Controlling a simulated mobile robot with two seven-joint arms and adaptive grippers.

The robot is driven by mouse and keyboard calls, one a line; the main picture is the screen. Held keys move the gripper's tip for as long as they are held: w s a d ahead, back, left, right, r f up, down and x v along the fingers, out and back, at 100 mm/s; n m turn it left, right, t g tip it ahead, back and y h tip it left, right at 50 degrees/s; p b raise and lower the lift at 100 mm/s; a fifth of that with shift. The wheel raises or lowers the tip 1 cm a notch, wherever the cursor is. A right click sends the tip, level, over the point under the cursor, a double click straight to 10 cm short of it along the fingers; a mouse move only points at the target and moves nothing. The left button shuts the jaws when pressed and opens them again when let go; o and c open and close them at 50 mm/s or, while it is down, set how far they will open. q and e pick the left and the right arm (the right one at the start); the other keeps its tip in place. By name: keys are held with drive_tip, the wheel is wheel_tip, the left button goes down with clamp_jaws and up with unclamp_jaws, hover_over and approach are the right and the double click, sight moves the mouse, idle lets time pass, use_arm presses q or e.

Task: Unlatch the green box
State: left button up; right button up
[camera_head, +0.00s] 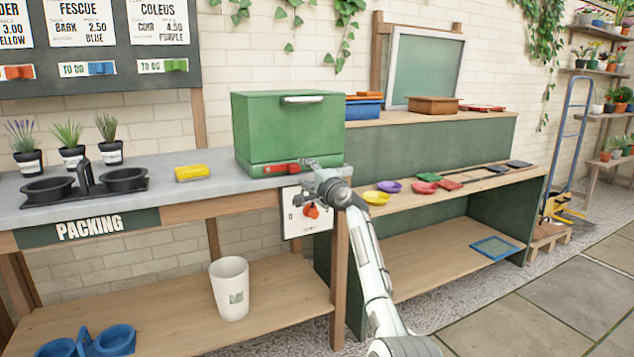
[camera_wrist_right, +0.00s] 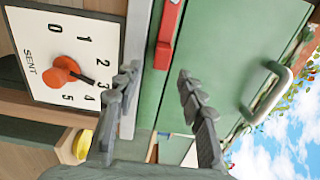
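The green box (camera_head: 282,130) stands on the grey counter. A red latch (camera_head: 282,169) runs along its lower front, and a pale handle (camera_head: 303,99) is near its top. My right gripper (camera_head: 312,168) is at the right end of the latch. In the right wrist view, my right gripper (camera_wrist_right: 157,73) is open, with its two fingers apart and nothing between them. The red latch (camera_wrist_right: 166,36) lies ahead of the gap between the fingertips; I cannot tell whether they touch it. The green box front (camera_wrist_right: 215,60) and handle (camera_wrist_right: 268,95) also show there. My left gripper is not in view.
Below the latch is a white dial panel with an orange knob (camera_head: 311,211), also near the fingers in the right wrist view (camera_wrist_right: 65,72). A yellow block (camera_head: 192,172) lies left of the box. Coloured bowls (camera_head: 376,197) are on the shelf to the right.

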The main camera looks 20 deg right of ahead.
drive_tip(key=s, duration=0.8)
drive_tip(key=shift+d, duration=0.15)
